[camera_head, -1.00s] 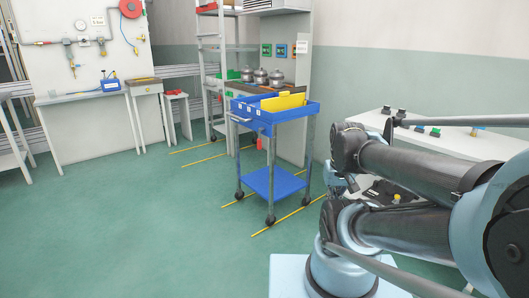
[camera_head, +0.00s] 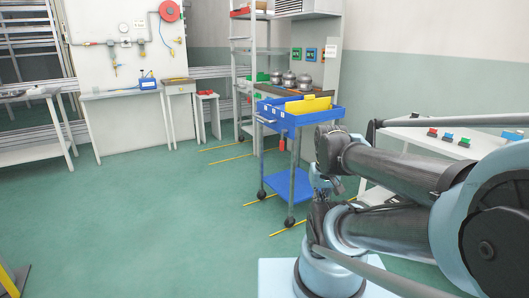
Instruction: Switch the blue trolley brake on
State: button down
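The blue trolley (camera_head: 286,184) stands right of the middle in the head view, on dark wheels. It has a blue upper tray (camera_head: 275,112) holding yellow pieces, and a blue lower shelf. Its front wheels (camera_head: 290,222) and (camera_head: 262,194) rest on the floor near yellow lines. The brake itself is too small to make out.
Several metal pots (camera_head: 290,79) stand on a shelf unit behind the trolley. A white table (camera_head: 425,136) with coloured buttons is at right, behind my arm. A grey workbench (camera_head: 122,95) stands at the back left. The green floor (camera_head: 150,220) left of the trolley is clear.

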aim_at(282, 142)
jog(key=u, duration=0.85)
jog(key=i, duration=1)
